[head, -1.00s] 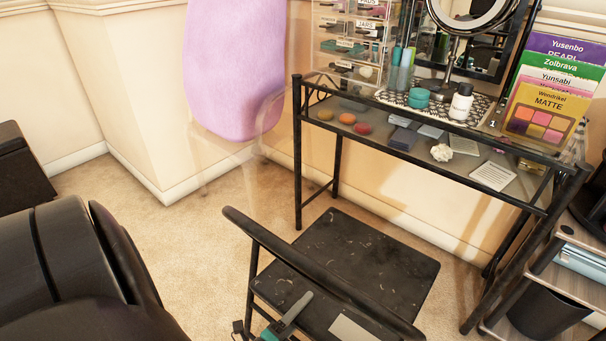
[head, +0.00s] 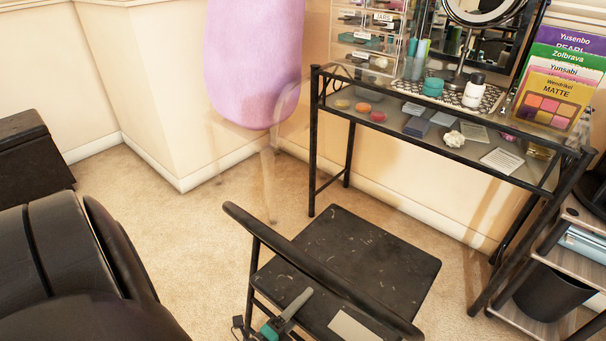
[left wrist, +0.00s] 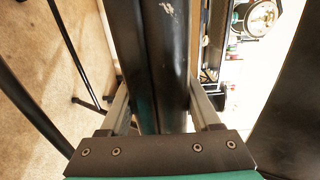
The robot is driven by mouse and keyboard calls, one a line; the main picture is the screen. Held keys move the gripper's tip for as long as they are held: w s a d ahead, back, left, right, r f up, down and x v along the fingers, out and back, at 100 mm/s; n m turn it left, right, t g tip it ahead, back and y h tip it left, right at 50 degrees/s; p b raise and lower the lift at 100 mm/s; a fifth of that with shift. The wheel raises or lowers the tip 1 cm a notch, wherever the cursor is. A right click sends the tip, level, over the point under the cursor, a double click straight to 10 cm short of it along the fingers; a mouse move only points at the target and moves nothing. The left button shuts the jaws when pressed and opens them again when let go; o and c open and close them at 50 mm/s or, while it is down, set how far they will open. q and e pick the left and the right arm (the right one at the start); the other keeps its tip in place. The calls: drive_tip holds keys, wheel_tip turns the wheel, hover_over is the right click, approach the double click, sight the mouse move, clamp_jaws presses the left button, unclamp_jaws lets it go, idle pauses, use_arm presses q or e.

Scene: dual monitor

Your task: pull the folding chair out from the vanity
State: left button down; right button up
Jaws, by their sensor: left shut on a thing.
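The black folding chair (head: 355,250) stands on the carpet in front of the vanity (head: 450,155). Its scuffed seat is nearest the vanity and its curved backrest bar is nearest me. Bare carpet shows between the seat and the vanity frame. My left gripper (head: 291,309), green with grey fingers, is at the chair's back, low beside the backrest. In the left wrist view the gripper (left wrist: 160,105) has its fingers on both sides of a black chair part (left wrist: 160,60). I cannot tell exactly which part it is. My right gripper is not in view.
The vanity top holds a mirror (head: 478,10), bottles and palettes (head: 545,100). A shelf unit with a black bin (head: 545,295) stands at the right. A dark box (head: 32,160) stands far left. Carpet between is open.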

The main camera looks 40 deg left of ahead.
use_arm(q)
drive_tip(key=shift+s+f, duration=0.2)
drive_tip(key=shift+s, duration=0.05)
drive_tip(key=c, duration=0.6)
unclamp_jaws()
drive_tip(key=o, duration=0.6)
drive_tip(key=shift+w+r, duration=0.15)
drive_tip(key=shift+w, duration=0.05)
drive_tip(key=shift+s, duration=0.1)
drive_tip(key=shift+s+d+p, duration=0.1)
drive_tip(key=shift+s+d, duration=0.05)
drive_tip(key=shift+s, duration=2.35)
drive_tip(key=shift+s+d+p, duration=0.1)
drive_tip(key=shift+s+d, duration=0.1)
drive_tip(key=shift+s, duration=2.35)
drive_tip(key=shift+s+d+p, duration=0.1)
drive_tip(key=shift+s+d, duration=0.05)
drive_tip(key=shift+s, duration=2.35)
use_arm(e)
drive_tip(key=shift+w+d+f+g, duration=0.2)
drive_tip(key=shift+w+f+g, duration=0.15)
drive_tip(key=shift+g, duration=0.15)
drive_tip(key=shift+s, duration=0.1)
